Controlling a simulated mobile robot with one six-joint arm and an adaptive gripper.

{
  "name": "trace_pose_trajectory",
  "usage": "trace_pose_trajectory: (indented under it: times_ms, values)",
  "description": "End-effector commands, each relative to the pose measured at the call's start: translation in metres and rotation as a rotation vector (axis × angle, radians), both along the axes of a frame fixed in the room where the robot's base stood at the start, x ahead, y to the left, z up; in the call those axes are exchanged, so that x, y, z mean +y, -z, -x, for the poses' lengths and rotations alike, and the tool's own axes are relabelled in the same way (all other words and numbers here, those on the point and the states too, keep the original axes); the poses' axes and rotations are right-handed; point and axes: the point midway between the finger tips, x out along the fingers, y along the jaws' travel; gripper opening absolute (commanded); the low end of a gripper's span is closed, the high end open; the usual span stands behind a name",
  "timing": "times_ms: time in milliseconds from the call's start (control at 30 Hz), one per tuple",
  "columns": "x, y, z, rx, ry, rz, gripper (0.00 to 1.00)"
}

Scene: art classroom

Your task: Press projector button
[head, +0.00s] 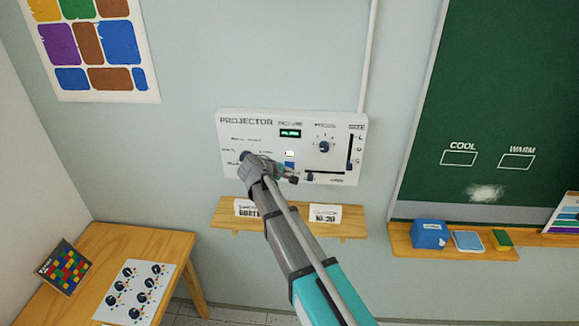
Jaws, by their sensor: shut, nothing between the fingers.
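The white projector panel (229,131) is fixed to the wall in the middle of the head view. It has a small lit green display (290,133), a round knob (325,147) and a vertical slider (349,152) at its right side. A small white light or button (290,153) and a blue square (290,165) lie below the display. My gripper (291,179) is shut and empty, in front of the panel's lower middle, just below the blue square. I cannot tell whether it touches the panel. My arm and wrist hide the panel's lower left part.
A wooden shelf (225,219) with two small cards is below the panel, partly behind my arm. A green chalkboard (510,90) and its ledge (450,252), holding a blue box (429,234), are at right. A wooden table (165,243) stands at lower left.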

Motion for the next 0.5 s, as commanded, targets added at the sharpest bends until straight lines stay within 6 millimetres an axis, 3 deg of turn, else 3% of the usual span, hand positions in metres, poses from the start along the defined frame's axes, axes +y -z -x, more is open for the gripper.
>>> trace_pose_trajectory:
  times_ms: [500]
  values:
    - [0.001,0.0,0.038,0.0,0.0,0.0,0.0]
